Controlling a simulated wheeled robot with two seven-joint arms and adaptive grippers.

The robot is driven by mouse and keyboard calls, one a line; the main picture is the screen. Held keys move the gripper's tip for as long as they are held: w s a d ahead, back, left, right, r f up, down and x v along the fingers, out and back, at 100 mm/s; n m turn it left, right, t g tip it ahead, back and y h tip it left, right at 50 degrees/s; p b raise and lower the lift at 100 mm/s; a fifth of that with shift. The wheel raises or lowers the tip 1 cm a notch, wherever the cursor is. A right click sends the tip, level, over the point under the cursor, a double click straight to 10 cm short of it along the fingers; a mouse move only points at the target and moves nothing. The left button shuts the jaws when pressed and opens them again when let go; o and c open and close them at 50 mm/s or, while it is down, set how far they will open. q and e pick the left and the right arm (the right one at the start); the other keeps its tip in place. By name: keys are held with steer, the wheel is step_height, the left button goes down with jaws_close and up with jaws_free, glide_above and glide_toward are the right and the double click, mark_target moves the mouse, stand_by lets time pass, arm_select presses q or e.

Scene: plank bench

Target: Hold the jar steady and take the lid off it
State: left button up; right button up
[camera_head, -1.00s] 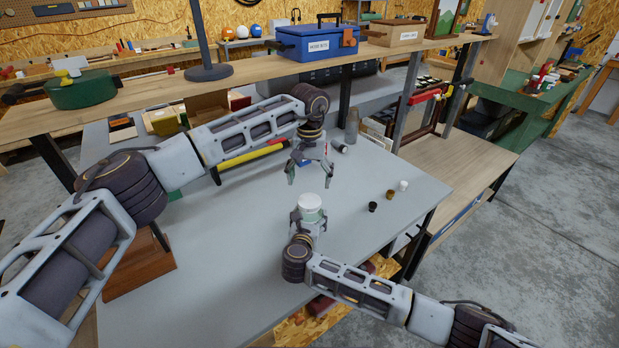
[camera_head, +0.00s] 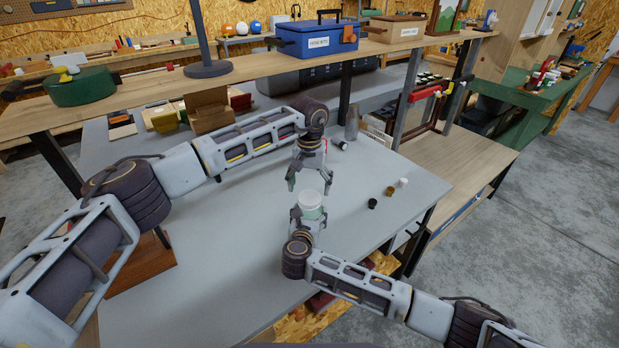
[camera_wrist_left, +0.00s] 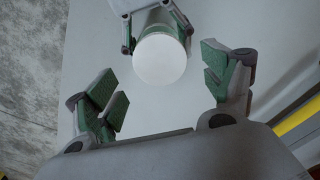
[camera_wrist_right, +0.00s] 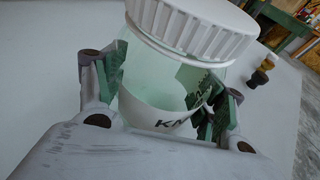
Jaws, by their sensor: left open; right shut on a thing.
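The jar (camera_wrist_right: 160,95) is pale green and see-through, with a printed label, and stands upright. Its white ribbed lid (camera_wrist_right: 195,25) sits on top; it also shows in the head view (camera_head: 310,198) and from above in the left wrist view (camera_wrist_left: 160,60). My right gripper (camera_wrist_right: 165,85) is shut on the jar's body, one finger on each side, below the lid. My left gripper (camera_head: 308,186) is open and empty, pointing down just above the jar and lid. In the left wrist view its spread fingers (camera_wrist_left: 165,85) are apart from the lid, which lies toward the top.
Small black, brown and white caps (camera_head: 388,191) stand on the grey table (camera_head: 230,265) to the right of the jar. A wooden shelf (camera_head: 250,75) with a blue toolbox (camera_head: 318,40) runs behind. The table left of the jar is mostly clear.

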mark_target(310, 197)
arm_select(q)
steer(key=shift+f, duration=2.1)
steer(key=shift+c, duration=0.5)
steer(key=c, duration=1)
steer(key=shift+o, duration=0.2)
steer(key=shift+n, duration=0.3)
